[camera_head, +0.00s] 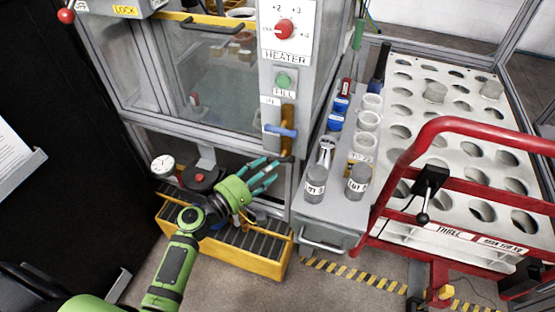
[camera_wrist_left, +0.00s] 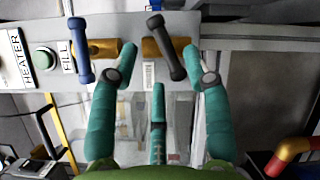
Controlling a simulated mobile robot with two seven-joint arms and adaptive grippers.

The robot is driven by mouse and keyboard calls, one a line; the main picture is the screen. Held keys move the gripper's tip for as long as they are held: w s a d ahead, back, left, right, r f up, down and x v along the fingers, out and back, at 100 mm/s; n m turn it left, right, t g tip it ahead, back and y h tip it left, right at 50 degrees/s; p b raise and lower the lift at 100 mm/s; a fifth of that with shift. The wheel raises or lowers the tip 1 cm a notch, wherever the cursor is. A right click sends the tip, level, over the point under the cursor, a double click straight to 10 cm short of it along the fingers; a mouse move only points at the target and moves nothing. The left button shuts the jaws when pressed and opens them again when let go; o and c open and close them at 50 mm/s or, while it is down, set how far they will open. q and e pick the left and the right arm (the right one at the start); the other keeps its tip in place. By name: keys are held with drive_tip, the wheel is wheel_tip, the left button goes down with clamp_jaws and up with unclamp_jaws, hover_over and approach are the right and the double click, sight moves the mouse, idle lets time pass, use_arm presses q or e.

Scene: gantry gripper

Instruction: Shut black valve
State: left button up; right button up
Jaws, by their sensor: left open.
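The black valve handle (camera_wrist_left: 166,47) sits on a brass fitting (camera_wrist_left: 182,47) in the left wrist view, tilted a little. In the head view it is small and dark, just beyond my fingertips. My left gripper (camera_head: 266,174) has a green palm and teal fingers and reaches from the lower left toward the panel. In the left wrist view the gripper (camera_wrist_left: 160,72) is open, with two fingers spread on either side of the black handle and a third below it. I cannot tell whether any finger touches it. My right gripper is not in view.
A blue valve handle (camera_head: 281,131) is close above the black one. The heater panel (camera_head: 288,38) has a red knob and a green button. A cart with bottles (camera_head: 315,185) and a red-railed rack (camera_head: 455,180) stand at right. A yellow crate (camera_head: 265,265) is below.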

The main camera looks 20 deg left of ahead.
sight(280, 160)
use_arm(q)
drive_tip(key=shift+x, duration=2)
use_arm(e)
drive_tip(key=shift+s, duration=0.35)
use_arm(q)
drive_tip(key=shift+f, duration=0.1)
